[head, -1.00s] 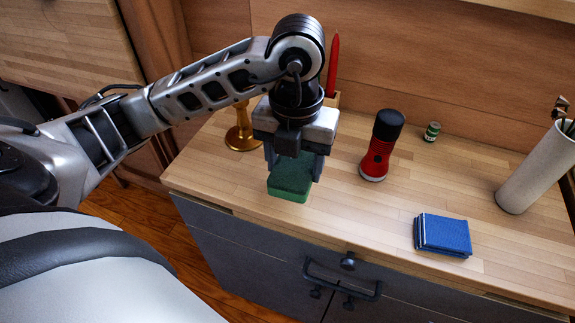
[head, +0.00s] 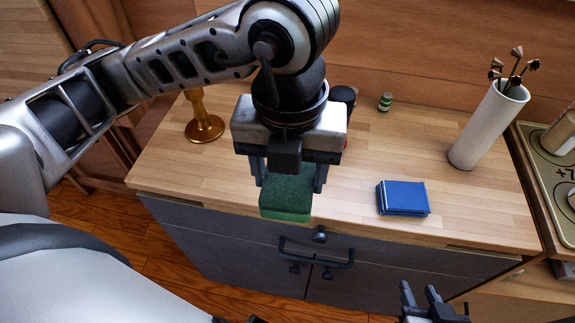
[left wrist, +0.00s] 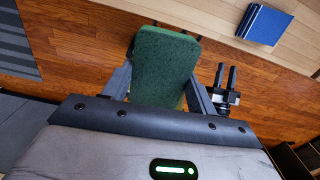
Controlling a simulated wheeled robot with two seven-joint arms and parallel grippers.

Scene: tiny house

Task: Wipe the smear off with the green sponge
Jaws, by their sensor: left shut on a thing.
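My left gripper (head: 288,184) is shut on the green sponge (head: 286,196) and holds it in the air, near the counter's front edge in the head view. In the left wrist view the sponge (left wrist: 165,65) sits between the two fingers, with wooden floor behind it. My right gripper (head: 420,290) is at the bottom right of the head view, with its two fingers apart and nothing between them. It also shows in the left wrist view (left wrist: 225,78). I see no smear in either view; part of the counter top is hidden behind the left gripper.
The wooden counter (head: 440,215) carries a blue book (head: 403,198), a white vase (head: 488,125) with dark flowers, a gold stand (head: 204,127) and a small green jar (head: 385,102). A dark flashlight head (head: 343,97) is partly hidden. A patterned tray (head: 552,175) lies at right.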

